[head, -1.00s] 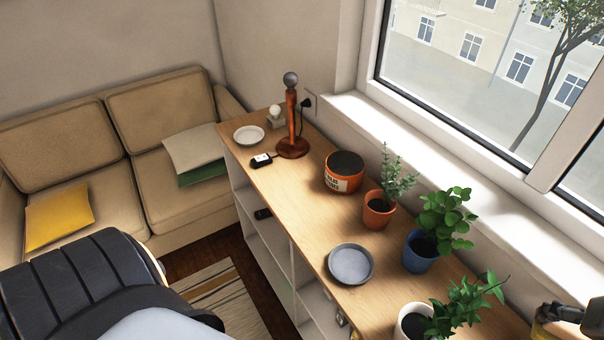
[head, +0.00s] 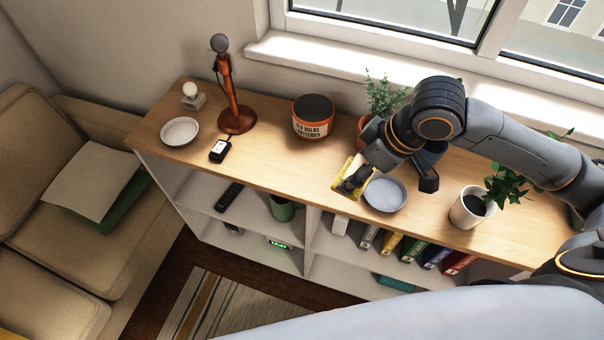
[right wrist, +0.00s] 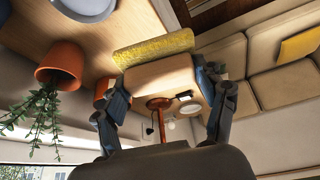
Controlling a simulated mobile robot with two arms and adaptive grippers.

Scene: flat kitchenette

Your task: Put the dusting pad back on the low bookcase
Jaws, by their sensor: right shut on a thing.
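The low bookcase (head: 270,160) has a light wooden top and white open shelves below. My right gripper (head: 355,178) is over its top, near the front edge, shut on the dusting pad (head: 343,191). In the right wrist view the pad's yellow fluffy side (right wrist: 153,48) and its pale tan body (right wrist: 160,78) show between the fingers of the right gripper (right wrist: 162,88). The pad is just left of a grey dish (head: 386,195). I cannot tell whether it touches the top. The fingers hide part of the pad. My left gripper is out of view.
A potted plant (head: 384,93) is behind my arm. The wood between device and pad is clear.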

